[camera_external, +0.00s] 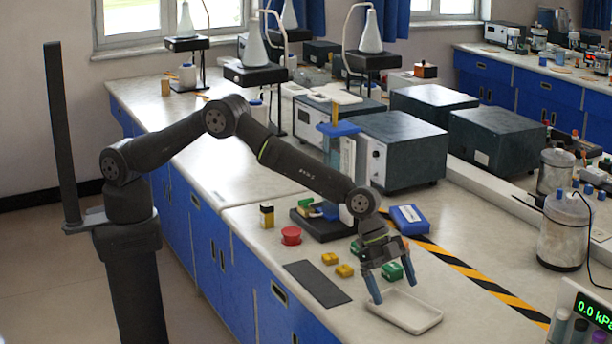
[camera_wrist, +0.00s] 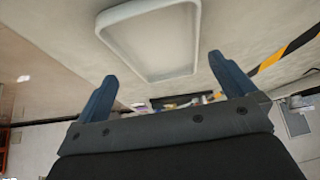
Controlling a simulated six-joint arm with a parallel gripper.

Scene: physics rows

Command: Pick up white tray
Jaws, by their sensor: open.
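The white tray (camera_external: 404,311) is a shallow rectangular dish with a raised rim, lying flat on the bench near its front edge. It also shows in the wrist view (camera_wrist: 152,42), at the top between and beyond my fingers. My gripper (camera_external: 396,288) is open and empty, pointing down above the tray's back part. In the wrist view, my gripper (camera_wrist: 160,85) has its two blue fingers spread wide on either side. I cannot tell whether a fingertip touches the tray's rim.
A green block (camera_external: 392,272) stands just behind my gripper, and yellow blocks (camera_external: 344,270) lie to its left. A dark flat mat (camera_external: 317,282) lies left of the tray. A blue box (camera_external: 409,219) and striped tape (camera_external: 470,272) are behind and right. Bench space right of the tray is clear.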

